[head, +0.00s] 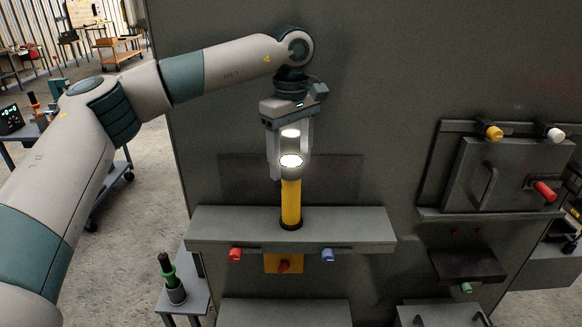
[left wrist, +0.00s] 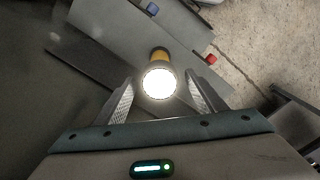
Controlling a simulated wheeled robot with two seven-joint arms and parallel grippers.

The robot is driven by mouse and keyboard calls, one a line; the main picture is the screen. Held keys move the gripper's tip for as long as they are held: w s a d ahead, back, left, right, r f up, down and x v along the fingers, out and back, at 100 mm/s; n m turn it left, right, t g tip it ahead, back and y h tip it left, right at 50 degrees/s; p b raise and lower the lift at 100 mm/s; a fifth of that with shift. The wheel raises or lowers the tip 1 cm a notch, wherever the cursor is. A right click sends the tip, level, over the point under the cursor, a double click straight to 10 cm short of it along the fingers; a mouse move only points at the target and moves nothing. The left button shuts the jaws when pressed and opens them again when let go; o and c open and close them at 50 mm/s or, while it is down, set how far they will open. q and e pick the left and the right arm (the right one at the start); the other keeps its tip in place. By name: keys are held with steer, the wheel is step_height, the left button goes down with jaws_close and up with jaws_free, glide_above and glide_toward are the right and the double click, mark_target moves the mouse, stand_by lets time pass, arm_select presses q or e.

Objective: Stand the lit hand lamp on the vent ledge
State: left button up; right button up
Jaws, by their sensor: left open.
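The hand lamp (head: 291,200) is a yellow cylinder with a brightly lit white head and a dark base. It stands upright on the grey vent ledge (head: 350,228), around its middle. My left gripper (head: 290,172) comes from above and is open, with its fingers at the height of the lit head. The left wrist view looks down on the glowing lamp head (left wrist: 158,83), which lies just beyond and between the spread fingertips (left wrist: 160,85). I cannot tell whether a finger touches it. My right gripper is in neither view.
Red (head: 235,255) and blue (head: 327,255) knobs stick out under the ledge front, with a yellow plate holding a red switch (head: 283,266) between them. A hatch with handles (head: 500,175) is at the right. A small side table (head: 198,297) carries a green-and-black tool (head: 170,278). The ledge is bare on both sides of the lamp.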

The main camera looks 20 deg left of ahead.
arm_select(q)
step_height(320, 180, up, 10)
steer(key=b, duration=0.4)
steer(key=shift+r, duration=0.2)
steer(key=shift+f, duration=0.1)
